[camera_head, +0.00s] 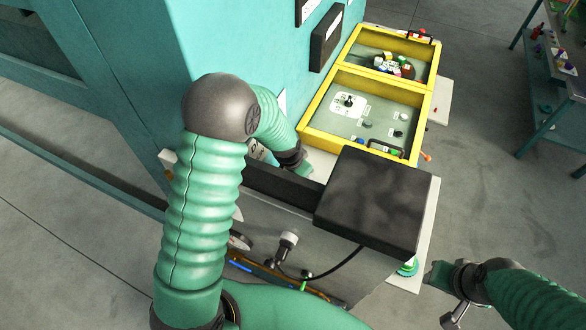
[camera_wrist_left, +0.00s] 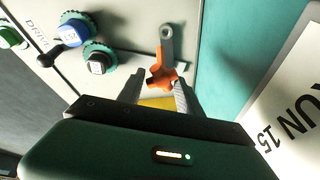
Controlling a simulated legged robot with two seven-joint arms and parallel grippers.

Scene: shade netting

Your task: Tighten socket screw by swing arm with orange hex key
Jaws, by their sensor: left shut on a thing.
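In the left wrist view, my left gripper (camera_wrist_left: 159,84) points at a pale panel, its two grey fingers on either side of an orange piece (camera_wrist_left: 161,75), which I take to be the hex key. A yellow-orange block shows lower between the fingers. A grey swing arm (camera_wrist_left: 166,42) with a rounded, holed end rises just beyond the orange piece. The socket screw cannot be made out. In the head view, my left arm bends down behind a black box, which hides its fingers. My right gripper (camera_head: 442,277) is low at the right, apart from the bench; its jaw opening is unclear.
The black box (camera_head: 374,200) stands on the bench beside my left wrist. Yellow-framed trays (camera_head: 318,128) lie beyond. A teal wall (camera_head: 255,45) borders the left arm.

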